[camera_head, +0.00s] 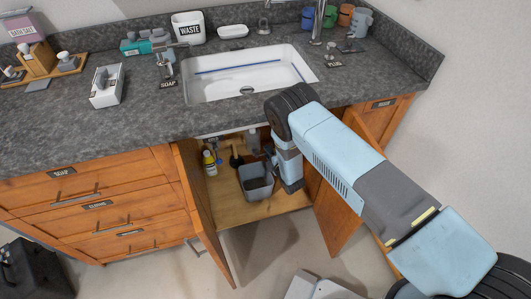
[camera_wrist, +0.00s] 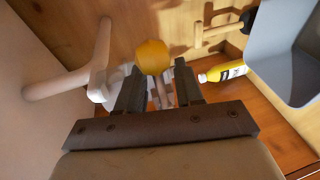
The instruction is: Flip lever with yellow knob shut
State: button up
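In the wrist view, the round yellow knob (camera_wrist: 152,57) sits just beyond and between the fingertips of my gripper (camera_wrist: 160,75). The two dark fingers are apart, with a clear gap between them. I cannot tell whether either finger touches the knob. The lever's stem is mostly hidden behind the knob and fingers, so its angle is unclear. In the head view, my arm reaches down into the open cabinet under the sink (camera_head: 230,85); the gripper's fingers and the knob are hidden there.
White pipes (camera_wrist: 98,65) stand close left of the fingers. A yellow bottle (camera_wrist: 222,72), a wooden-handled tool (camera_wrist: 215,32) and a grey bin (camera_wrist: 285,55) are to the right. The cabinet's open left door (camera_head: 205,215) and right door (camera_head: 336,215) flank my arm.

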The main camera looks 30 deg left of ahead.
jog(key=v, duration=1.3)
jog(key=shift+d, duration=0.25)
jog(key=shift+s, duration=0.15)
